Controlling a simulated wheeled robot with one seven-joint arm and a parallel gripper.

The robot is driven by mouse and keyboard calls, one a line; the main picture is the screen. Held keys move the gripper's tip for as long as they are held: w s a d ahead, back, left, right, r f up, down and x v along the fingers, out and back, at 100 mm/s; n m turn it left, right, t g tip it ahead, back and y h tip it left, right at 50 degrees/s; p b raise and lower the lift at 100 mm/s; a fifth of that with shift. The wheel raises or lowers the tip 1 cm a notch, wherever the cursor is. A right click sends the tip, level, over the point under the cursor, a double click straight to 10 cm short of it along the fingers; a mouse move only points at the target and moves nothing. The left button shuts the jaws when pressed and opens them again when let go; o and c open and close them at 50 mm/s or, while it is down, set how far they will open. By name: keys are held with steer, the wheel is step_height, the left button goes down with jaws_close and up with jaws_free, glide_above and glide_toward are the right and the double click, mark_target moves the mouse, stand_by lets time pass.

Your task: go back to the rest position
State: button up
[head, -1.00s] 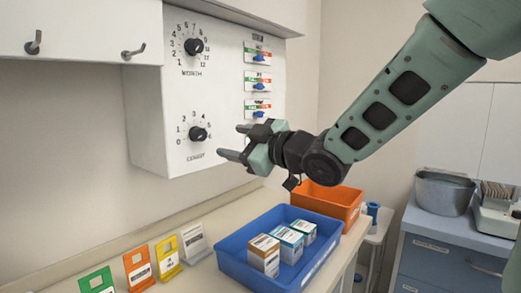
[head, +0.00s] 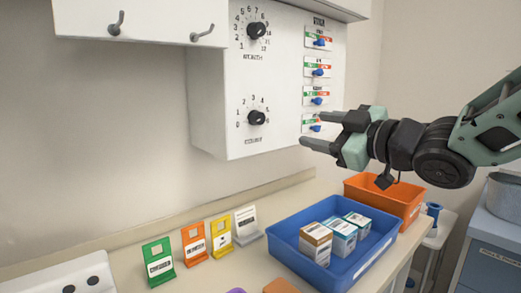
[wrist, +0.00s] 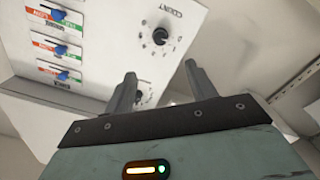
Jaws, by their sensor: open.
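My gripper (head: 322,130) is open and empty in the head view. It hangs in the air in front of the lower right of the white wall panel (head: 215,110), above the blue bin. In the wrist view its two fingers (wrist: 160,85) stand apart with nothing between them. The panel has two black knobs, an upper one (head: 256,30) and a lower one (head: 256,118), and a column of blue switches (head: 317,72). The wrist view also shows several switches (wrist: 58,14) and a knob (wrist: 160,36). I cannot tell whether the fingers touch the panel.
On the counter (head: 205,279) stand a blue bin (head: 295,262) with several boxes, an orange bin (head: 408,207), and green (head: 158,262), orange (head: 195,243), yellow (head: 221,238) and white (head: 246,225) card holders. A metal pot (head: 504,198) is at the right. Hooks (head: 115,24) are at upper left.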

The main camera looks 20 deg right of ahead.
steer(key=s+a+f+m+g+h+p, duration=0.15)
steer(key=a+f+g, duration=0.25)
steer(key=f, duration=0.4)
steer(key=s+a+f+m+g+h, duration=0.25)
steer(key=a+f+g, duration=0.2)
steer(key=f, duration=0.25)
steer(key=s+a+f+g+h, duration=0.1)
steer(key=s+a+f+g, duration=0.1)
steer(key=s, duration=0.7)
steer(key=s+a+f+g+h+p, duration=0.1)
steer(key=s+f+g, duration=0.4)
steer(key=s, duration=0.5)
steer(key=shift+a+g, duration=0.55)
steer(key=shift+a, duration=0.2)
